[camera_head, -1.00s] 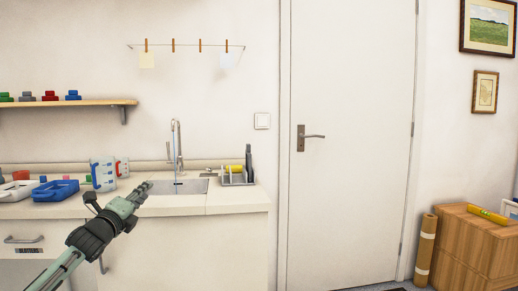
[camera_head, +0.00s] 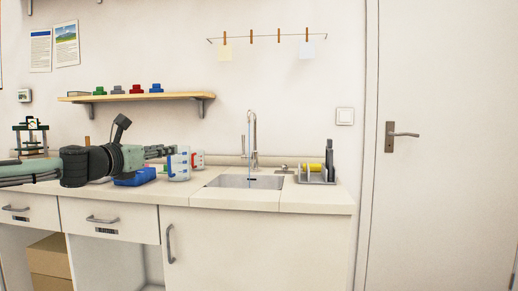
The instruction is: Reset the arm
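My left arm comes in from the left, nearly level, above the counter. Its gripper (camera_head: 162,151) points right, in front of the back wall and close to the white and blue jug (camera_head: 179,165) in the picture. Whether it touches the jug cannot be told. The fingers are small and seen from the side, so their opening is unclear; no held thing shows. My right gripper is not in view.
The counter (camera_head: 315,200) holds a blue tray (camera_head: 135,177), a sink (camera_head: 245,181) with a tap (camera_head: 252,135) and a dish rack (camera_head: 318,173). A shelf (camera_head: 135,97) hangs above. A closed door (camera_head: 440,180) is at the right.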

